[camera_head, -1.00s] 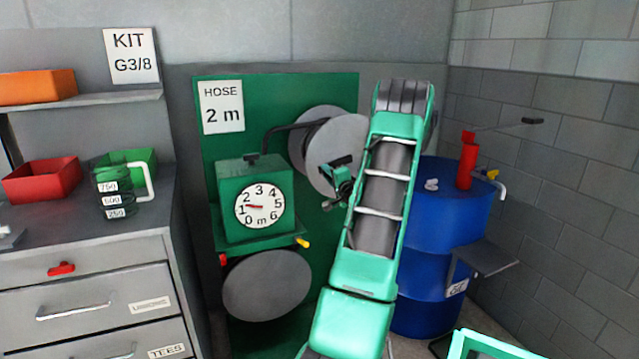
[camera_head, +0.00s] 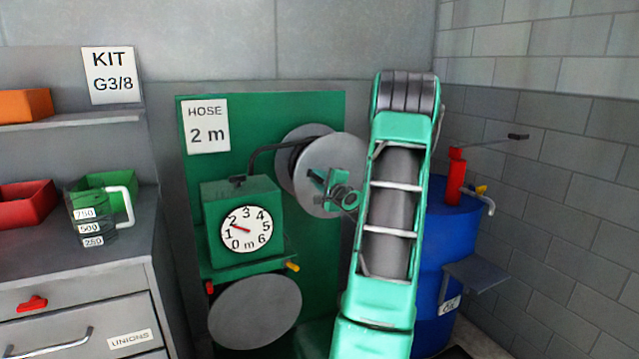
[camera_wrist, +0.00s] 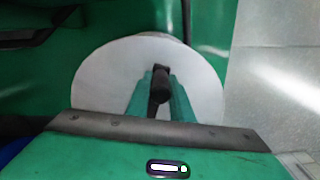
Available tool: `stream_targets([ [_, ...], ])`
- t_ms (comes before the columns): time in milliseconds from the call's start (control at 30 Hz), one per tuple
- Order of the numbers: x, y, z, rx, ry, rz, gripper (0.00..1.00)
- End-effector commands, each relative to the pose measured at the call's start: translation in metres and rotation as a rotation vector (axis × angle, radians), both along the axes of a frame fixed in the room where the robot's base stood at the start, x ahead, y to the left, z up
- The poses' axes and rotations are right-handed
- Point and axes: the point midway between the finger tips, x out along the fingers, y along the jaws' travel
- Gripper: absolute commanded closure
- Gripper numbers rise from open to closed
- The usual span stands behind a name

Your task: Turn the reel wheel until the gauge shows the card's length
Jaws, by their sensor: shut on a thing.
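The card "HOSE 2 m" (camera_head: 207,126) hangs on the green panel. The round white gauge (camera_head: 245,230) on the green box is marked 0 to 6 m. Its red needle points between 1 and 2. The grey reel wheel (camera_head: 345,149) is right of the box, partly covered by my arm; it also shows in the wrist view (camera_wrist: 105,90). My gripper (camera_head: 318,179) is at the wheel's face. In the wrist view its green fingers (camera_wrist: 160,88) are shut on the wheel's dark handle (camera_wrist: 161,82).
A blue drum (camera_head: 440,250) with a red post (camera_head: 456,180) and a lever stands right of my arm. A large grey disc (camera_head: 255,311) sits below the gauge box. A drawer cabinet (camera_head: 75,285) with a jug (camera_head: 90,218) and bins is on the left.

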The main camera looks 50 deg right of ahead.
Motion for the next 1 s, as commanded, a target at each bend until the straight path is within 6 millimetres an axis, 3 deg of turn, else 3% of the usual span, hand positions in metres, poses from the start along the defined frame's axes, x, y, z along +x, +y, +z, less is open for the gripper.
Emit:
stream_targets([
  [367, -0.002, -0.002, 0.000, -0.005, 0.003, -0.007, 1.00],
  [400, -0.002, -0.002, 0.000, -0.005, 0.003, -0.007, 0.70],
  [467, -0.001, -0.001, 0.000, -0.005, 0.003, -0.005, 0.61],
  [767, 0.001, 0.002, 0.000, -0.003, 0.001, 0.000, 0.61],
  [1000, -0.024, 0.014, 0.000, -0.002, 0.001, -0.002, 0.61],
])
